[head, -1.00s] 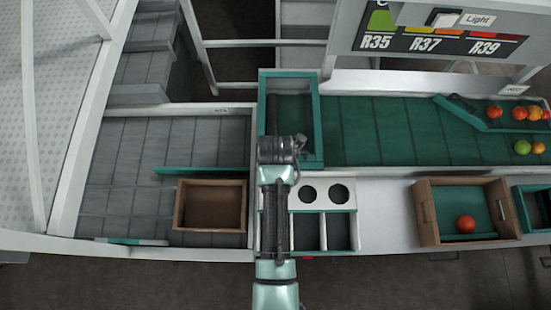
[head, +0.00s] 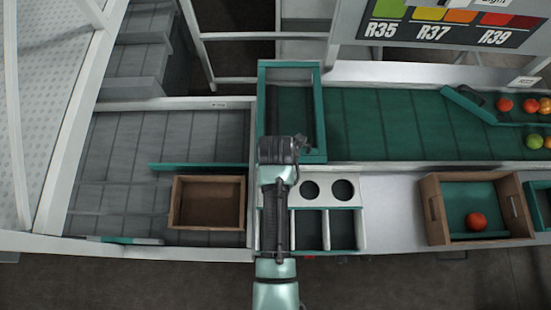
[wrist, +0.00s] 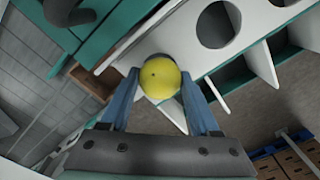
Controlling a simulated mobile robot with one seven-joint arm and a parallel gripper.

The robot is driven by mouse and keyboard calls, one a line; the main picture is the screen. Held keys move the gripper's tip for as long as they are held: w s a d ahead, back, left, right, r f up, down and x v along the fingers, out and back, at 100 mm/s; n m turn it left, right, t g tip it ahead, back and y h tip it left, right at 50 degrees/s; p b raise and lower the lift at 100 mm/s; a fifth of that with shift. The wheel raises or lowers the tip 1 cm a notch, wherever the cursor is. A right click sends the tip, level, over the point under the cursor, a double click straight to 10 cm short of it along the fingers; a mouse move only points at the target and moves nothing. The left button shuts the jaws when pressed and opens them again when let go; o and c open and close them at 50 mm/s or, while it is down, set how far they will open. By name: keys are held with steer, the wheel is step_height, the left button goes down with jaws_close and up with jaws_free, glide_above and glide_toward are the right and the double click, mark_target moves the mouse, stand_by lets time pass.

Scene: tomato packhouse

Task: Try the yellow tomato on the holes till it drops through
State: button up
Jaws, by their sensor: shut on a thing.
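The yellow tomato (wrist: 160,78) is held between the two blue fingers of my gripper (wrist: 159,88) in the wrist view. It is over the white hole plate (wrist: 262,18), in front of a hole whose dark edge shows behind it. Whether it touches the plate I cannot tell. Another round hole (wrist: 217,25) is open beside it. In the head view the plate (head: 326,191) shows two empty holes, (head: 310,190) and (head: 343,189), over open bins. My arm hides the plate's left end, the tomato and my fingers there.
A brown wooden box (head: 176,203) stands left of my arm, near a green rail (head: 200,167). A green-rimmed tray (head: 318,110) lies behind the plate. A wooden crate (head: 434,217) with a red tomato (head: 476,221) stands right. More tomatoes (head: 505,104) lie on the green belt.

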stand_by(0.4)
steer(key=o, duration=1)
steer(key=shift+p, duration=0.3)
stand_by(0.7)
step_height(320, 180, up, 7)
steer(key=p, duration=0.6)
steer(key=shift+p, duration=0.35)
